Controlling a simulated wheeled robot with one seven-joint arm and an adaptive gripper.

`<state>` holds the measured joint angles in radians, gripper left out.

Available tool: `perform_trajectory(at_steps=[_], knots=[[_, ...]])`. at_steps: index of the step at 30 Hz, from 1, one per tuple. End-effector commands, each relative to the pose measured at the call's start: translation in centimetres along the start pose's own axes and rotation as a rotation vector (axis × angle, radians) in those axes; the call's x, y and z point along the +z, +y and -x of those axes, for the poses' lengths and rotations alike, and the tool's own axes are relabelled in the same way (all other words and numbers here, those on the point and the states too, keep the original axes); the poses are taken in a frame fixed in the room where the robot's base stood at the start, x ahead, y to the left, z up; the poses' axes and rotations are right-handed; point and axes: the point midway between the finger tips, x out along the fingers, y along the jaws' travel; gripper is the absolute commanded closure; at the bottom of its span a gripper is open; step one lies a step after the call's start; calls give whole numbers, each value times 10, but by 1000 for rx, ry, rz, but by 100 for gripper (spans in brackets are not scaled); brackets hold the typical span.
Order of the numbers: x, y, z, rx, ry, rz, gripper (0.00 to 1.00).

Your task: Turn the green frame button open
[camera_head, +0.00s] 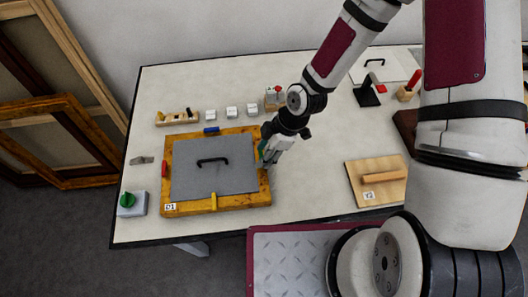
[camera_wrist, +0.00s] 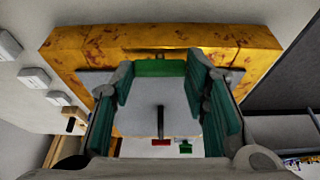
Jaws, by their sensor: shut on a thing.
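The gilt frame (camera_head: 238,203) lies flat on the table around a grey panel (camera_head: 190,180) with a black handle (camera_head: 212,161). The green frame button (camera_head: 262,149) is on the frame's right side, partly hidden by my gripper (camera_head: 266,156). A blue button (camera_head: 211,130) is at the frame's top side, a red one (camera_head: 164,170) at the left, and a yellow one (camera_head: 214,201) at the bottom.
A box with a green knob (camera_head: 127,201) stands left of the frame. Small white blocks (camera_head: 231,112) and a wooden rack (camera_head: 177,118) are behind it. A wooden board (camera_head: 374,182) lies to the right, with clear table between.

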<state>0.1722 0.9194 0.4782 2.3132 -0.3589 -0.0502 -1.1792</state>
Motion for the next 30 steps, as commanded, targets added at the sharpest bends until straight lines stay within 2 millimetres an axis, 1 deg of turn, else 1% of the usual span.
perform_trajectory(at_steps=[6,7,8,9,10,18,22,26,30], knots=[[1,1,0,2,-1,-4,86],[1,1,0,2,-1,-4,56],[1,1,0,2,-1,-4,50],[1,1,0,2,-1,-4,40],[1,1,0,2,-1,-3,38],[0,0,0,0,0,-2,38],[0,1,6,2,1,-2,38],[1,2,24,5,0,-3,38],[2,2,50,6,-1,-5,38]])
